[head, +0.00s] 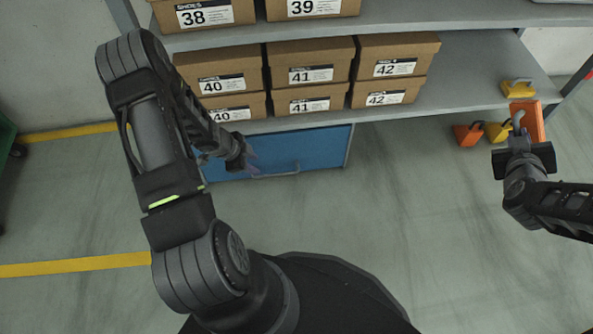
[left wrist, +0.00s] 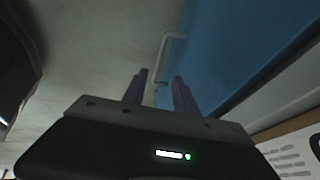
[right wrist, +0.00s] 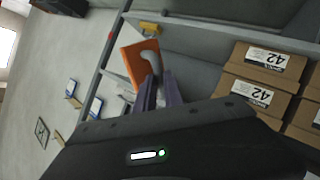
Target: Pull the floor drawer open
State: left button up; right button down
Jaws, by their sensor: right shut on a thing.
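The floor drawer has a blue front (head: 325,150) under the lower shelf; no inside of it shows. Its pale bar handle (head: 277,175) runs across the front and also shows in the left wrist view (left wrist: 162,55). My left gripper (head: 254,168) is at the handle's left end in the head view. My right gripper (right wrist: 158,85) is shut on the grey curved part of an orange thing (right wrist: 133,66), held at the far right (head: 533,122).
Shoe boxes (head: 310,75) stand in stacks on the grey shelf (head: 470,85) above the drawer. Orange (head: 466,135) and yellow (head: 497,131) things sit on the floor at the right. The floor (head: 400,210) in front of the drawer is clear.

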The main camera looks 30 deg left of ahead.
aim_at(272, 174)
pick_arm(q)
jog(key=b+x, duration=0.5)
jog(key=x, duration=0.7)
jog(key=shift+b, duration=0.3)
grip_shut()
dwell(0.9)
